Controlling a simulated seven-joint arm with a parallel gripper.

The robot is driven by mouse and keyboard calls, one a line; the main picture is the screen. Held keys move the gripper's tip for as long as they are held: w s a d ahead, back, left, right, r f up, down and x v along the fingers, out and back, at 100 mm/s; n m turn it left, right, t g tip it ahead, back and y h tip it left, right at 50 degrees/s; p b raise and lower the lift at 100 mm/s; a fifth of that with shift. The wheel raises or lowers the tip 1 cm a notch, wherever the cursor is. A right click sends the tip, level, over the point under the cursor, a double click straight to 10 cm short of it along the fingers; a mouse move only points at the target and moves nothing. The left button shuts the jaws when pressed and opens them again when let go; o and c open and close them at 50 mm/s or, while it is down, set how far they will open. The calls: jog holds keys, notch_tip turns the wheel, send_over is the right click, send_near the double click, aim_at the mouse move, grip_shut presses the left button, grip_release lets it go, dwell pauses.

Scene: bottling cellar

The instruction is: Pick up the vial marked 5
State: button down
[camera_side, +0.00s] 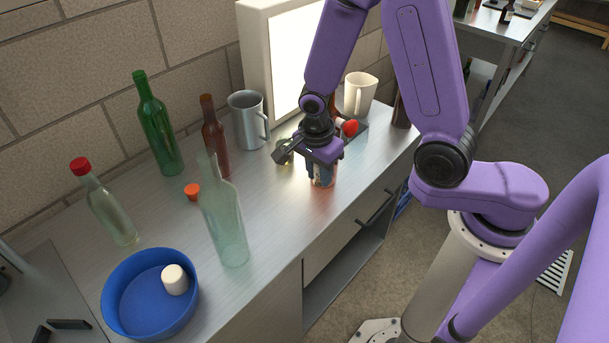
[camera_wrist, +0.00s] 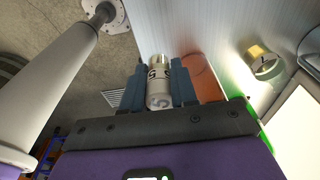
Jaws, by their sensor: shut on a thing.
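A small vial (camera_wrist: 158,92) with a pale label and a grey 5 near its lower end stands between the two blue fingers in the wrist view. My gripper (camera_wrist: 158,85) is shut on it, one finger on each side. In the side view my gripper (camera_side: 321,172) points down near the bench's front edge, and its fingers hide most of the vial. Whether the vial touches the bench is hard to tell.
Another small vial (camera_wrist: 263,63) with yellowish content stands near my gripper. A grey metal mug (camera_side: 246,120), a cream jug (camera_side: 359,95) and a bright light panel (camera_side: 297,62) stand behind. Several bottles and a blue bowl (camera_side: 121,318) with a white cap (camera_side: 175,280) occupy the left.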

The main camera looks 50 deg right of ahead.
jog(key=s+d+r, duration=0.1)
jog(key=s+r, duration=0.2)
jog(key=s, duration=0.4)
jog(key=shift+d, duration=0.3)
